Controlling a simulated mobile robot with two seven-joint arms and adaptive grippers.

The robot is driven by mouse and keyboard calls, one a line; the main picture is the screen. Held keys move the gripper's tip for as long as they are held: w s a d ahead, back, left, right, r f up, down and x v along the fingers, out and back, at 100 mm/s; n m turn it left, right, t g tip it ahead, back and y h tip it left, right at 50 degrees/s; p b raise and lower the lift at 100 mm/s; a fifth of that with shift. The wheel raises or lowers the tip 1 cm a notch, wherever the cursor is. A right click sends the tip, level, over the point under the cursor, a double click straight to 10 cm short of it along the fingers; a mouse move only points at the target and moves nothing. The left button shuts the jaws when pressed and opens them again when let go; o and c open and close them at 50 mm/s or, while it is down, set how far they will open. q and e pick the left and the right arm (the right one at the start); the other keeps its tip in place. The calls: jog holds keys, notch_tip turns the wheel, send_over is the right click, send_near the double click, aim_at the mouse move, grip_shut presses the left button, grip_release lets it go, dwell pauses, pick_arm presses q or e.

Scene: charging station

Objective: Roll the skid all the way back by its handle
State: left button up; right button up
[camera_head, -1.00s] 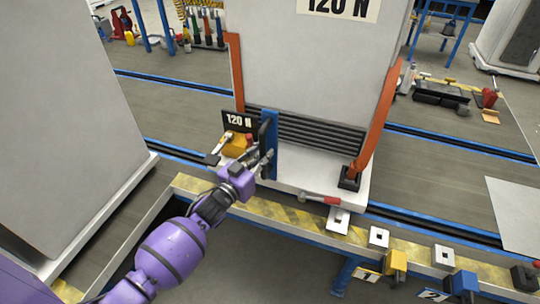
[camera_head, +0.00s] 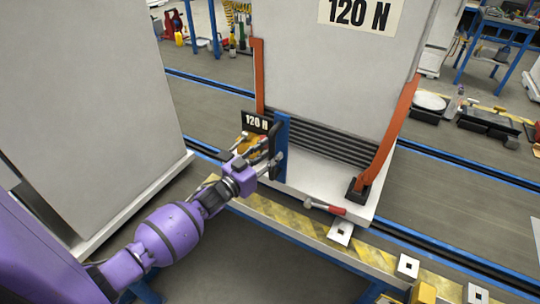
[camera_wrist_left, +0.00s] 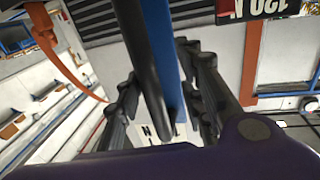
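The skid (camera_head: 335,75) is a tall pale block marked "120 N" on a white base with orange side posts, standing on the rails. Its handle (camera_head: 276,150) is a dark bar on a blue upright post at the skid's front left. My left gripper (camera_head: 266,157) is at the handle. In the left wrist view the handle (camera_wrist_left: 147,80) lies between the fingers of my left gripper (camera_wrist_left: 160,80), which stand apart with gaps beside the bar. Whether a finger touches it is hard to tell. My right gripper is in neither view.
A large pale block (camera_head: 90,110) stands close on the left. A yellow-black striped front beam (camera_head: 290,222) with square plates runs below the skid. A red-handled lever (camera_head: 326,208) sticks out at the skid base. Blue-edged rails (camera_head: 455,162) run off to the right.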

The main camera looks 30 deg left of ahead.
pick_arm(q)
jog(key=shift+d, duration=0.15)
jog(key=shift+s, duration=0.3)
jog(key=v, duration=1.1)
jog(key=shift+s, duration=0.2)
